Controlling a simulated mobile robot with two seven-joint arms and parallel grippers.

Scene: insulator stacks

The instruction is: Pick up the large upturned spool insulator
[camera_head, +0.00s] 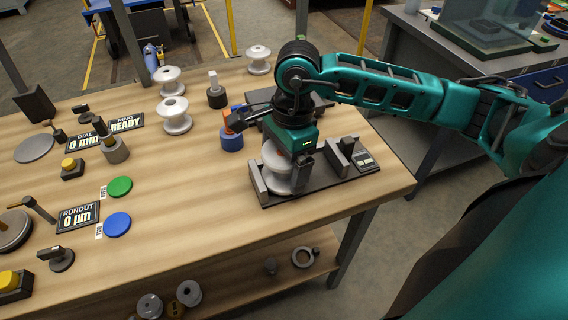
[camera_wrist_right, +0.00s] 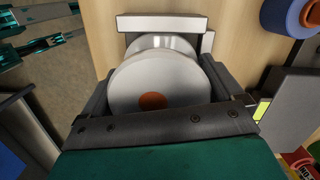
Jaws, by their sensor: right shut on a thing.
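A white spool insulator (camera_head: 274,177) is between the fingers of my right gripper (camera_head: 284,162) on a dark fixture plate (camera_head: 330,187) at the table's right front. In the right wrist view the same spool (camera_wrist_right: 135,82) shows its round end face with an orange-brown centre, and my right gripper (camera_wrist_right: 155,92) is shut on it with a dark finger on each side. The gripper hides part of the spool in the head view; I cannot tell whether it touches the plate. My left gripper is not in view.
Other white spools (camera_head: 175,115) (camera_head: 168,80) (camera_head: 258,60) stand farther back on the wooden table. A blue and orange piece (camera_head: 231,141) stands left of the gripper. A grey block with a small display (camera_head: 364,160) is close on its right. The table's front middle is clear.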

